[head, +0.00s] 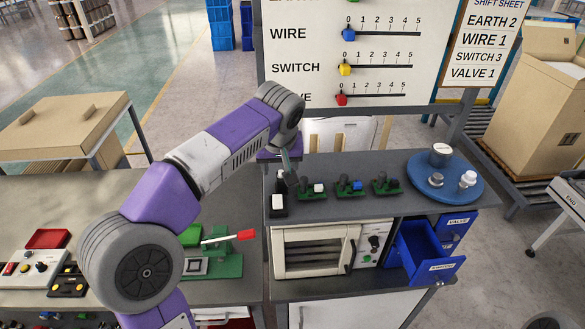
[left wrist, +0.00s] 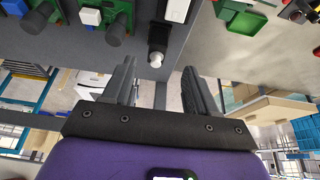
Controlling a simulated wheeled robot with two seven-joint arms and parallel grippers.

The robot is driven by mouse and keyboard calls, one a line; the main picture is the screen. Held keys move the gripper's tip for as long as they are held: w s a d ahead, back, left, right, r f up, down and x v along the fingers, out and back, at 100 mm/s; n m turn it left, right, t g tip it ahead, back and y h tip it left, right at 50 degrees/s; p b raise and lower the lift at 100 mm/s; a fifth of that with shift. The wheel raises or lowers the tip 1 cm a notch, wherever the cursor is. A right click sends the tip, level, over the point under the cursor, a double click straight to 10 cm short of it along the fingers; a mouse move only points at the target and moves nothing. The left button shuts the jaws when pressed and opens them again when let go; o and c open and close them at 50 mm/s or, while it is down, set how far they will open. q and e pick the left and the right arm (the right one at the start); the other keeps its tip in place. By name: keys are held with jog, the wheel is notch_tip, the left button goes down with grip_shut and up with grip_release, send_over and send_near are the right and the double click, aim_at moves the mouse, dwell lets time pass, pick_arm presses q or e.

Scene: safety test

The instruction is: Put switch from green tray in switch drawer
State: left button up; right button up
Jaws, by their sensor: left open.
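The open blue drawer labelled SWITCH (head: 432,266) sticks out at the right of the cabinet. The green tray (head: 190,236) is partly hidden behind my left arm; a green tray also shows in the left wrist view (left wrist: 243,20), and I see no switch in it. A black device with a white block (head: 278,203), possibly a switch, stands at the counter's left end. My left gripper (head: 291,168) is above its back edge. In the left wrist view, the gripper's fingers (left wrist: 158,82) are apart, with the device's pale-tipped black knob (left wrist: 156,58) ahead between them. My right gripper is out of view.
Several green boards with black knobs (head: 350,187) stand along the counter. A blue round plate (head: 460,180) holds metal and white parts. A white oven-like box (head: 315,250) is below. The shut VALVE drawer (head: 457,224) is above the open one. A red-handled lever (head: 245,235) is near my arm.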

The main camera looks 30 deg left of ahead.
aim_at(281, 176)
pick_arm(q)
jog(key=shift+w+a+f, duration=0.1)
jog(key=shift+w+f, duration=0.3)
jog(key=shift+w, duration=0.25)
jog(key=shift+w+f, duration=0.4)
jog(key=shift+w, duration=0.2)
jog(key=shift+s+a+f+b, duration=0.2)
jog(key=shift+f, duration=0.4)
jog(key=shift+s+a+f+b, duration=0.15)
jog(key=shift+s+a+f, duration=0.05)
jog(key=shift+f, duration=0.4)
jog(key=x, duration=0.3)
jog(key=shift+w+f, duration=0.2)
jog(key=shift+w, duration=0.15)
jog(key=shift+r, duration=0.15)
grip_shut()
